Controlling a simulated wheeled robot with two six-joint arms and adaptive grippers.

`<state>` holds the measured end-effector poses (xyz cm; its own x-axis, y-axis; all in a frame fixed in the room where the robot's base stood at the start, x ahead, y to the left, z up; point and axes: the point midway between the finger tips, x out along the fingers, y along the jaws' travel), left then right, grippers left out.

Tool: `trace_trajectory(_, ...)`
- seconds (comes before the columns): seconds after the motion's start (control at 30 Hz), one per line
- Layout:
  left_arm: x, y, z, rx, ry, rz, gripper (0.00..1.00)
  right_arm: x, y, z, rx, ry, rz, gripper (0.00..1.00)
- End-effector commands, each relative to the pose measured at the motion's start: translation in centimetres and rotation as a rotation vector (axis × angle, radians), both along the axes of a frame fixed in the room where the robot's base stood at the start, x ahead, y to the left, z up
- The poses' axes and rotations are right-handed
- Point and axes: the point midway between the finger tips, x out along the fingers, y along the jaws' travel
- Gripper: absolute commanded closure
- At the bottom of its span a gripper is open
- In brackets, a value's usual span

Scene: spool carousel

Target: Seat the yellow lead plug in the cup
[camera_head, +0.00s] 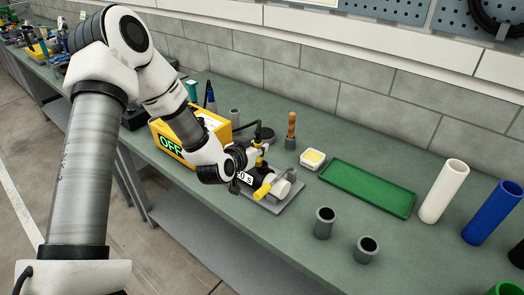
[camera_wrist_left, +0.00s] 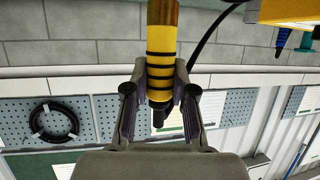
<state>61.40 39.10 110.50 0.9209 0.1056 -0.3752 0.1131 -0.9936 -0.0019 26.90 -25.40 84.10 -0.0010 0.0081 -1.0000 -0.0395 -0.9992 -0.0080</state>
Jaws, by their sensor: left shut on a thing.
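My left gripper (camera_head: 251,154) reaches over the grey-plated fixture from the left. In the left wrist view, the left gripper (camera_wrist_left: 160,95) is shut on the yellow lead plug (camera_wrist_left: 162,45), a yellow cylinder with black bands and a gold-coloured end. In the head view, only a small yellow part of the plug (camera_head: 259,162) shows by the fingers. A black lead runs from the yellow box marked OFF (camera_head: 183,150) towards the gripper. Grey cups stand on the bench: one (camera_head: 325,222) and another (camera_head: 366,249) are empty. I cannot tell which cup the task means. My right gripper is not visible.
The fixture's grey plate (camera_head: 284,206) carries a display, a white cylinder and a yellow lever (camera_head: 264,190). A white dish (camera_head: 312,159), green tray (camera_head: 367,188), white tube (camera_head: 443,191) and blue tube (camera_head: 492,213) stand to the right. Bare bench lies between cups and tray.

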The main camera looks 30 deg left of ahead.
Motion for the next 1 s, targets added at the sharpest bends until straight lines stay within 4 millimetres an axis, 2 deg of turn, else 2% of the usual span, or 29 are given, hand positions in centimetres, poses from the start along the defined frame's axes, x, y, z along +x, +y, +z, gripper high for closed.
trace_trajectory(0.03, 0.9, 0.0, 0.2, 0.005, 0.001, -0.002, 1.0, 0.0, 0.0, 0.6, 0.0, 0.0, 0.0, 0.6)
trace_trajectory(0.2, 2.9, 0.1, -0.3, 0.002, 0.002, -0.001, 1.0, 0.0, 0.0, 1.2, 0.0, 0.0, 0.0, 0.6)
trace_trajectory(0.3, 2.7, 0.1, -2.3, 0.0, 0.007, 0.0, 1.0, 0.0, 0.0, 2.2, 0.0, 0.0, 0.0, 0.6)
trace_trajectory(0.4, 2.7, 0.1, -3.5, 0.0, 0.002, 0.0, 1.0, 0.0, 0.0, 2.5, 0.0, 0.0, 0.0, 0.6)
trace_trajectory(0.77, 2.7, 0.2, -4.3, -0.001, 0.0, 0.001, 1.0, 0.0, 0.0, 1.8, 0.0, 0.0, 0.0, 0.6)
trace_trajectory(0.8, 2.7, 0.2, -4.1, -0.001, 0.0, 0.0, 0.61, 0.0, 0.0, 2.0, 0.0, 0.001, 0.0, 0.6)
trace_trajectory(0.83, 2.7, 0.2, -4.1, -0.001, 0.0, 0.001, 0.5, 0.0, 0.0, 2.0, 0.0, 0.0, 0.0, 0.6)
trace_trajectory(1.0, 2.7, 0.2, -4.1, -0.001, 0.0, 0.001, 0.5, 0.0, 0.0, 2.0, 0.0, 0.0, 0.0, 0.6)
